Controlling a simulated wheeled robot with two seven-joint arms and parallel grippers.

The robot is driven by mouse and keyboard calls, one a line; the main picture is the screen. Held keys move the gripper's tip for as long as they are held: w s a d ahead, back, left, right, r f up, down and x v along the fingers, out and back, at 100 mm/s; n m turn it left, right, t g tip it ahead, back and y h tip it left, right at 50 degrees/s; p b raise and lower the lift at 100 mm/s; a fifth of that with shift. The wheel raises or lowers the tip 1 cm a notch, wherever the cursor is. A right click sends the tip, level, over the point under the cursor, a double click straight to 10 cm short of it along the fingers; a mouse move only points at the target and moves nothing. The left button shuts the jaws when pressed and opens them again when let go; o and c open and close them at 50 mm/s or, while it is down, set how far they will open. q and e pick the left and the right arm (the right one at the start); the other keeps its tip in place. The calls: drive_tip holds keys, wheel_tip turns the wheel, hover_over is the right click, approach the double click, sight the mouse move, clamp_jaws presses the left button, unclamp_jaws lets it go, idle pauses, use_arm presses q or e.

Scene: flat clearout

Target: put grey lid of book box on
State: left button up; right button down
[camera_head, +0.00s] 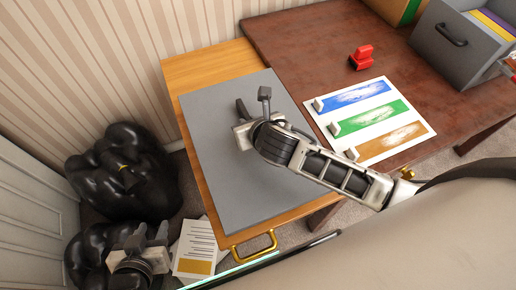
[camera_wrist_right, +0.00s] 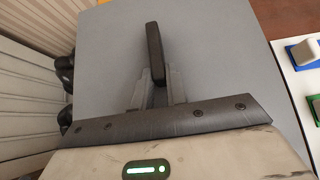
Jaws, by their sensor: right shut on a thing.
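The grey lid (camera_head: 225,190) is a large flat panel lying over or just above an orange wooden surface (camera_head: 205,64); I cannot tell whether it touches. It fills much of the right wrist view (camera_wrist_right: 215,50). My right gripper (camera_head: 243,120) is over the lid, its fingers shut on the lid's dark handle (camera_wrist_right: 154,50). A grey open box (camera_head: 455,50) with a dark handle stands at the top right, holding upright yellow and purple things. My left gripper (camera_head: 148,236) is low at the bottom left, open and empty, apart from the lid.
A dark wooden table (camera_head: 310,40) carries a red object (camera_head: 361,57) and a white sheet (camera_head: 328,113) with blue, green and orange bands and small blocks. Black bags (camera_head: 125,175) and papers (camera_head: 197,248) lie on the floor at left. A brass handle (camera_head: 254,246) is below the lid.

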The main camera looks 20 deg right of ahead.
idle(0.4)
use_arm(q)
drive_tip(key=shift+a+f, duration=0.15)
drive_tip(key=shift+f, duration=0.15)
use_arm(e)
drive_tip(key=s+d+r, duration=0.2)
drive_tip(key=s+r, duration=0.1)
drive_tip(key=r, duration=0.5)
drive_tip(key=s+d+r, duration=0.3)
drive_tip(key=r, duration=0.6)
drive_tip(key=shift+r, duration=0.2)
use_arm(q)
drive_tip(key=shift+s, duration=0.1)
use_arm(e)
drive_tip(key=shift+s, duration=0.1)
